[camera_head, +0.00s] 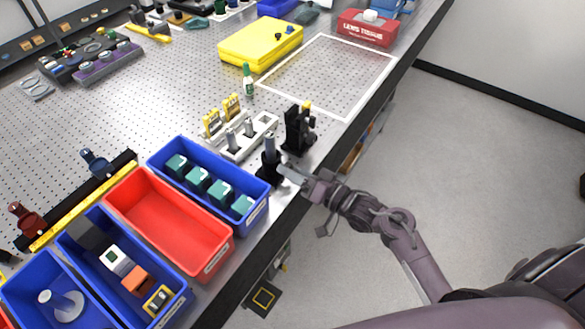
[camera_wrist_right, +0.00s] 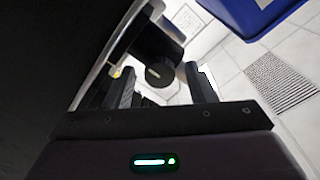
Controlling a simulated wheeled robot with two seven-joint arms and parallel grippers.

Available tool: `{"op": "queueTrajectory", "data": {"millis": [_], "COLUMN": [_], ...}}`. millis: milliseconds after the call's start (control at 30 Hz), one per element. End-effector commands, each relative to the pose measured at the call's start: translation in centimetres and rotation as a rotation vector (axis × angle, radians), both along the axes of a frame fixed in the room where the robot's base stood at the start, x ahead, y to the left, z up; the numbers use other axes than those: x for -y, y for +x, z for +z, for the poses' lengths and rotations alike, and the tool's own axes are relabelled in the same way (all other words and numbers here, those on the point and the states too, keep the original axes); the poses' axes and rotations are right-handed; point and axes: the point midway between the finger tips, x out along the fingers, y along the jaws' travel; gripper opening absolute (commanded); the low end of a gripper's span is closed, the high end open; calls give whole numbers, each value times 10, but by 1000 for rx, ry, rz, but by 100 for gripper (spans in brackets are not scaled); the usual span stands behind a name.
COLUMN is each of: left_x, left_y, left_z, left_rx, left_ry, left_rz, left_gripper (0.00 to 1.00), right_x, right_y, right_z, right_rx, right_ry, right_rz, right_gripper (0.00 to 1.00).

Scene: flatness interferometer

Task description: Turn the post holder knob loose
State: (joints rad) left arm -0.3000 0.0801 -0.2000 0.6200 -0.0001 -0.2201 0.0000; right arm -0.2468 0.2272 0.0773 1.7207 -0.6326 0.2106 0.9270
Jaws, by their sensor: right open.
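The black post holder (camera_head: 269,162) stands upright near the table's front edge, with a lighter post sticking out of its top. My right gripper (camera_head: 287,176) has come in from the right, close beside its lower part. In the right wrist view, a round dark knob (camera_wrist_right: 159,75) on the black holder faces the camera. The open fingers of my right gripper (camera_wrist_right: 159,85) stand one on each side of the knob, with gaps showing. In the head view the knob cannot be made out behind the gripper. My left gripper is out of view.
A taller black mount (camera_head: 298,130) stands just behind. A white rack (camera_head: 250,138) with posts lies to its left. A blue bin (camera_head: 257,209) with teal blocks is close by, beside a red empty bin (camera_head: 220,262). A white-outlined area (camera_head: 335,75) is free.

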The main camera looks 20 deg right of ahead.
Motion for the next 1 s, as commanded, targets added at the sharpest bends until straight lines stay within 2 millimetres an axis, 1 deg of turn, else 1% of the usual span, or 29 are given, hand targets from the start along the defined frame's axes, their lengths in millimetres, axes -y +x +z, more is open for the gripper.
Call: {"op": "queueTrajectory", "data": {"millis": [100,300,333,667,1000], "left_x": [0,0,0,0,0], "left_y": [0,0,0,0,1], "left_z": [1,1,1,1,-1], "left_rx": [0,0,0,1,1], "left_ry": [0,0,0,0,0], "left_rz": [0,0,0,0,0], "left_gripper": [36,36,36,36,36], "right_x": [-3,-3,-3,-3,-2], "right_y": [4,4,4,4,4], "right_z": [0,-1,0,0,-1], "right_rx": [0,-1,-1,0,33], "right_ry": [0,0,0,-1,-44], "right_rz": [0,-1,-1,-1,-1], "right_gripper": [50,50,49,6,6]}}
